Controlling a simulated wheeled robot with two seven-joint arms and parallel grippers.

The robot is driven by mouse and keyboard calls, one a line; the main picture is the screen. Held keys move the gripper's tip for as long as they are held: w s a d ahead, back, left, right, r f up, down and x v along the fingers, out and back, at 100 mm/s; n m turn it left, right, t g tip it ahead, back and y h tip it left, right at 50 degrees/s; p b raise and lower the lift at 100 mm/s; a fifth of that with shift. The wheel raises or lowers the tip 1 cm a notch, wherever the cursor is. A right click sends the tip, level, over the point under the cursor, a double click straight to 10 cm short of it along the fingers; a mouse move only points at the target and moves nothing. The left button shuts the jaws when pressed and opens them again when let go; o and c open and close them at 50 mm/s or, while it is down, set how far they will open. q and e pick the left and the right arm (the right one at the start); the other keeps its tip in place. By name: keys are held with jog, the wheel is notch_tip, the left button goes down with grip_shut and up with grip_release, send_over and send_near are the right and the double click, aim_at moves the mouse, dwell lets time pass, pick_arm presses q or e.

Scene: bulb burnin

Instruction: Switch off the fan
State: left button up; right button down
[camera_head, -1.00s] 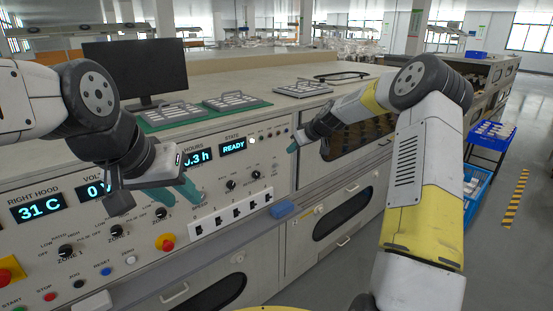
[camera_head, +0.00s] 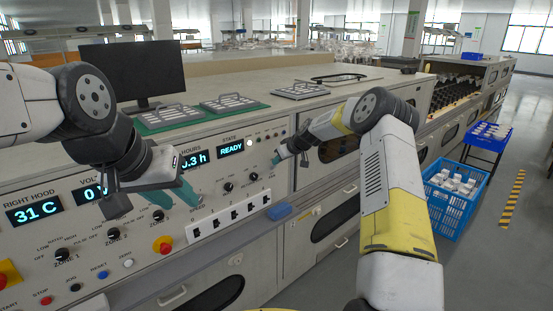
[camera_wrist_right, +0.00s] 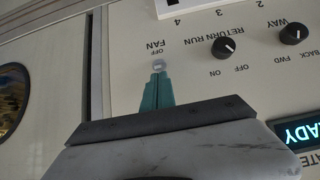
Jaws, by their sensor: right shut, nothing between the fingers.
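The fan switch (camera_wrist_right: 159,66) is a small pale toggle on the console panel, beside the labels FAN and OFF in the right wrist view. My right gripper (camera_wrist_right: 157,77) is shut and empty, its teal fingertips together right at the switch; I cannot tell whether they touch it. In the head view the right gripper (camera_head: 277,159) is close to the panel's right end, by the fan switch (camera_head: 253,176). My left gripper (camera_head: 155,201) is open and empty in front of the panel's middle, its teal fingers wide apart.
The RETURN RUN knob (camera_wrist_right: 223,47) and WAY knob (camera_wrist_right: 291,33) are beside the fan switch. A row of white sockets (camera_head: 229,216) lies below. A blue crate (camera_head: 457,190) stands on the floor at right.

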jog(key=shift+s+d+f, duration=0.15)
dwell(0.5)
jog(key=shift+s+d+f, duration=0.25)
jog(key=shift+s+f, duration=0.1)
jog(key=shift+f, duration=0.2)
jog(key=shift+s+d+f, duration=0.2)
jog(key=shift+s+f, duration=0.1)
jog(key=shift+f, duration=0.25)
jog(key=shift+r, duration=0.8)
